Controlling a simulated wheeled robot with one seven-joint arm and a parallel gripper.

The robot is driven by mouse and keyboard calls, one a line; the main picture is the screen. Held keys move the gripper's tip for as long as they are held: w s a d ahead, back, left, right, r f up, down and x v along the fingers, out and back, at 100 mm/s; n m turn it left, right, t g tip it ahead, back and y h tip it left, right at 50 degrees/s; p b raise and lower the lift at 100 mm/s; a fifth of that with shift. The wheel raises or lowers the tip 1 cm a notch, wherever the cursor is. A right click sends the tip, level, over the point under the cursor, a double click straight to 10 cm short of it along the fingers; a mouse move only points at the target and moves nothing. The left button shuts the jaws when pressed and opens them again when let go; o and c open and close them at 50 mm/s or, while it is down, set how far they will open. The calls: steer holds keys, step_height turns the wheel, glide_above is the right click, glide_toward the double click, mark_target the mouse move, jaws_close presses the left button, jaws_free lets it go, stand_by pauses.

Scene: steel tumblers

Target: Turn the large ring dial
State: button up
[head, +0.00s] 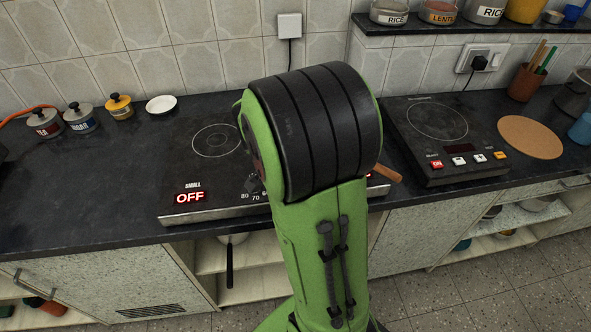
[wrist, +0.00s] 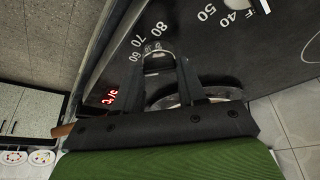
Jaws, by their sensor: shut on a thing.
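The large ring dial (wrist: 158,54) is on the front panel of the left cooktop, beside printed numbers including 60, 70 and 80. In the wrist view only a pale curved part of it shows between my fingers. My gripper (wrist: 166,66) is shut on it, pointing at the panel; the finger contact is partly hidden. In the head view my green and black arm covers the dial and most of the cooktop's right half. The left cooktop (head: 183,215) has a lit red "OFF" display marked "SMALL" at its left front.
A second cooktop (head: 432,140) stands to the right, beside a round cork mat (head: 529,137). A wooden handle (head: 389,174) sticks out right of my arm. Lidded pots (head: 80,118) and a white dish (head: 161,104) stand at the back left.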

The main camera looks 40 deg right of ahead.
steer(key=shift+m, duration=0.3)
stand_by(0.4)
steer(key=o, duration=1.1)
steer(key=shift+c, duration=0.2)
steer(key=p+v, duration=0.6)
steer(key=v, duration=0.9)
steer(key=shift+w+a+r, duration=0.2)
steer(key=shift+w+r, duration=0.05)
steer(key=shift+r, duration=0.15)
